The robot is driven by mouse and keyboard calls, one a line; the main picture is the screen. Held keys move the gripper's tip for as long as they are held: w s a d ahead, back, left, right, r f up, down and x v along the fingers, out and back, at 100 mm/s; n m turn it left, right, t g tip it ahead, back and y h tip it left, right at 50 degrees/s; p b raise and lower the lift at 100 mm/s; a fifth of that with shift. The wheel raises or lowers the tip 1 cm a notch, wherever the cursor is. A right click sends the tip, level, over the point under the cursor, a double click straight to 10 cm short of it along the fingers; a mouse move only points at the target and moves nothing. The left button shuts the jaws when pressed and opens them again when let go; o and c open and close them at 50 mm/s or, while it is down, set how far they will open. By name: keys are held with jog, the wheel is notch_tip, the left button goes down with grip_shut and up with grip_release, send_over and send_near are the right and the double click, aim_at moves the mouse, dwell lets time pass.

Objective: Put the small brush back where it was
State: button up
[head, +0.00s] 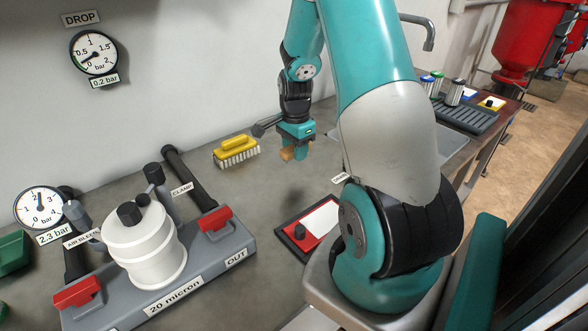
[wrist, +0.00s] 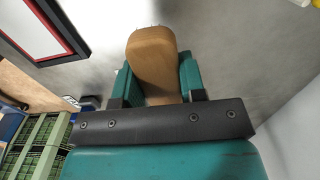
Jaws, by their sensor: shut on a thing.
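My gripper (head: 295,151) is above the grey bench, pointing down. In the wrist view its two teal fingers (wrist: 157,85) are shut on a tan, rounded, wood-coloured piece, which looks like the small brush (wrist: 153,58). The brush also shows in the head view as a small tan end (head: 286,154) below the fingers. Most of it is hidden, and I cannot make out its bristles clearly. A larger yellow brush (head: 238,146) with white bristles lies on the bench to the left of my gripper, apart from it.
The filter manifold (head: 190,283) with a white housing and red handles stands at the front left. A red-and-white panel in a dark frame (head: 311,223) lies on the bench below my gripper. A dark ribbed tray (head: 470,118) is at the back right. Bench between manifold and panel is clear.

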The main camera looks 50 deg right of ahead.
aim_at(295, 176)
notch_tip(295, 176, down, 7)
jog(key=shift+r, duration=0.15)
dwell(0.4)
jog(key=o, duration=1)
jog(key=shift+c, duration=0.2)
notch_tip(295, 176, up, 12)
jog(key=a+r+n+y, duration=0.1)
jog(key=a+r+n, duration=0.2)
jog(key=a+n, duration=0.35)
jog(key=a+r+n+t, duration=0.1)
jog(key=a+r+n, duration=0.2)
jog(key=a, duration=0.7)
jog(key=a+r+n+y, duration=0.1)
jog(key=a+r+n, duration=0.35)
jog(key=a, duration=0.35)
jog(key=s+a+r+n+g+y, duration=0.1)
jog(key=s+a+r+n+y, duration=0.1)
jog(key=s+a+n, duration=1.1)
jog(key=shift+s+a+r+n, duration=0.4)
jog(key=shift+s+r+n, duration=0.15)
jog(key=shift+s, duration=0.6)
